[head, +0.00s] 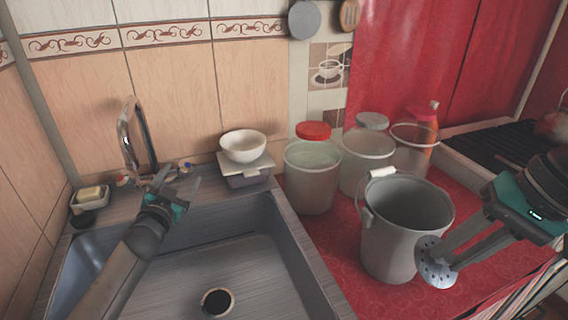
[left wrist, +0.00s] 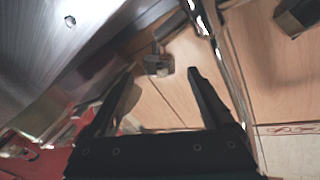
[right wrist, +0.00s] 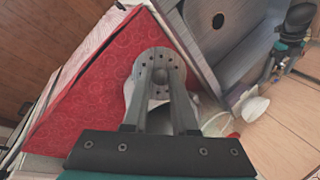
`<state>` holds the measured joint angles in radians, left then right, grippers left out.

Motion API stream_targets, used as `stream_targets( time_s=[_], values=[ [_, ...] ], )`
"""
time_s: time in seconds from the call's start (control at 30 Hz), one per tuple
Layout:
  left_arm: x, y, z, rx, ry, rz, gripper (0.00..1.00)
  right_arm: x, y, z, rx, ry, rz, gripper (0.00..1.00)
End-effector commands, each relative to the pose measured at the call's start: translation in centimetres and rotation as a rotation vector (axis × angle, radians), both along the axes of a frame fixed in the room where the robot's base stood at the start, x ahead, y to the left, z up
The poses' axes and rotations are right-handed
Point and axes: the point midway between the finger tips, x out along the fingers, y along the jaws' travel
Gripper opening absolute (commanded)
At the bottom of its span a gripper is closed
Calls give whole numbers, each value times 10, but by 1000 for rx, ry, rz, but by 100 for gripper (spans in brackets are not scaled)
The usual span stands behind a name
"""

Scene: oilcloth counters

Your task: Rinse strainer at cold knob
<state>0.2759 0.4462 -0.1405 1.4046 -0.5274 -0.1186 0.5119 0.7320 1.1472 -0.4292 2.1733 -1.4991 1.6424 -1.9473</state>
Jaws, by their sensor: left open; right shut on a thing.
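The strainer (head: 434,272), a pale round disc with holes, is at the tips of my right gripper (head: 446,255), which is shut on it. They are in front of the grey bucket's right side. The strainer also shows in the right wrist view (right wrist: 160,62), between the fingers. My left gripper (head: 180,177) is open behind the sink, close to the blue-marked cold knob (head: 186,165). The cold knob is partly hidden by the fingers; I cannot tell whether they touch it. The chrome tap (head: 131,130) and red-marked knob (head: 124,181) are to its left.
The steel sink (head: 250,240) is empty, with a dark drain. The grey bucket (head: 390,245) stands on red oilcloth (head: 335,250) right of the sink. Several tubs and an orange bottle (head: 432,118) are behind it. A white bowl (head: 243,146) and soap dish (head: 90,195) are by the wall.

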Motion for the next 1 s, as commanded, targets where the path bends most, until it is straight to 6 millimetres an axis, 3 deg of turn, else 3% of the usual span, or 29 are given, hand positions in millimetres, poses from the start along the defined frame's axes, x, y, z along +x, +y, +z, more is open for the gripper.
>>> stream_targets(
  time_s=[0.2, 0.4, 0.83, 1.0],
  values=[
    [27, 1, -2, 0, -1, 0, 86, 0, 0, -16, 0, 0, 0, 0],
    [42, 2, -1, 0, -1, 0, 86, 0, 0, -24, 0, 0, 0, 0],
    [48, 2, 0, 1, 0, 0, 86, 0, 0, -25, 0, 0, 0, 0],
    [48, 2, 0, 1, 0, 0, 68, 0, 0, -25, 0, 0, 0, 0]
  ],
)
